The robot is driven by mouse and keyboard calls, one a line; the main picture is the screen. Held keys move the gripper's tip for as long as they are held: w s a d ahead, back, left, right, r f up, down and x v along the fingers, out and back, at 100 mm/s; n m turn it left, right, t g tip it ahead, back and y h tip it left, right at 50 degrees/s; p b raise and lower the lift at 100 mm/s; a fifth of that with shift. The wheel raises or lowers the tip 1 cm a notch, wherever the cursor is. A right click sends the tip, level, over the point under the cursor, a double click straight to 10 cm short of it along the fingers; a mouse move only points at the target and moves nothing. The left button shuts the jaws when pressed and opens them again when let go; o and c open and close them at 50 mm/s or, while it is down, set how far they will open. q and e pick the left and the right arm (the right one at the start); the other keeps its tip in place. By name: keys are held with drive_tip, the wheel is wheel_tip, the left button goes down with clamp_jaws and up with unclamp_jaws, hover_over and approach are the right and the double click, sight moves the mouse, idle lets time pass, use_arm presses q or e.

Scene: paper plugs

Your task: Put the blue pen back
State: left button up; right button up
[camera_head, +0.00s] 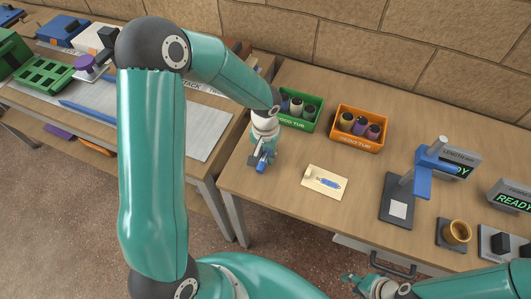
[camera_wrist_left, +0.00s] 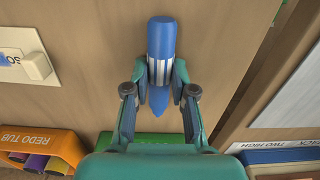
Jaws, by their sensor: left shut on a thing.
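The blue pen (camera_wrist_left: 161,42) is a thick blue piece with a white-striped band and a pointed end. My left gripper (camera_wrist_left: 160,88) is shut on it around the banded part. In the head view the left gripper (camera_head: 263,156) holds the pen (camera_head: 261,167) over the left part of the right-hand table. A cream card (camera_head: 318,190) with a blue pen-shaped picture and a small pale block lies on that table, right of the gripper; its edge shows in the left wrist view (camera_wrist_left: 17,42). My right gripper (camera_head: 366,285) is low in the head view, apart from these things; its opening is unclear.
A green tub (camera_head: 297,122) and an orange tub (camera_head: 357,141) hold dark and coloured cylinders behind the card. A blue-armed stand (camera_head: 398,205) and a brown cup (camera_head: 457,232) stand at right. The table around the card is clear. A gap separates the two tables.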

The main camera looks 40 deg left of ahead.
sight(266, 156)
use_arm(q)
drive_tip(key=o, duration=0.9)
drive_tip(key=shift+o, duration=0.2)
drive_tip(key=shift+r, duration=0.1)
wheel_tip(266, 156, up, 12)
